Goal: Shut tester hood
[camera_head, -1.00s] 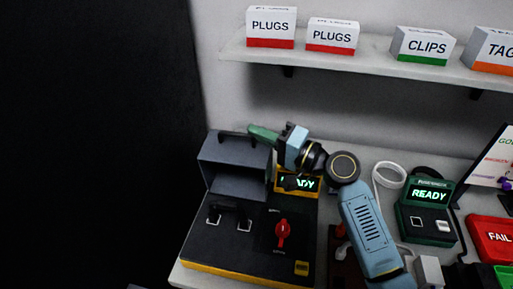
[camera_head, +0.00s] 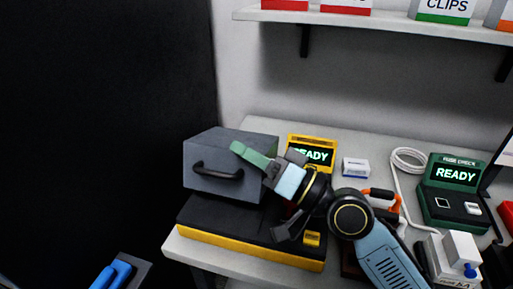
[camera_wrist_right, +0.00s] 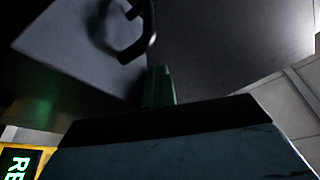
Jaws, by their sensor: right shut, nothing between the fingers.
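In the right wrist view the green fingers (camera_wrist_right: 160,87) point at the hood's grey surface (camera_wrist_right: 80,50), close by the handle (camera_wrist_right: 140,35). Part of the base is hidden behind my right arm.
A yellow READY display (camera_head: 312,142) stands behind the base. A small white box (camera_head: 355,167), a coiled white cable (camera_head: 408,157) and a green fuse checker (camera_head: 452,190) are to the right. Blue parts (camera_head: 112,274), unclear, show at the bottom left. A shelf (camera_head: 380,22) hangs above.

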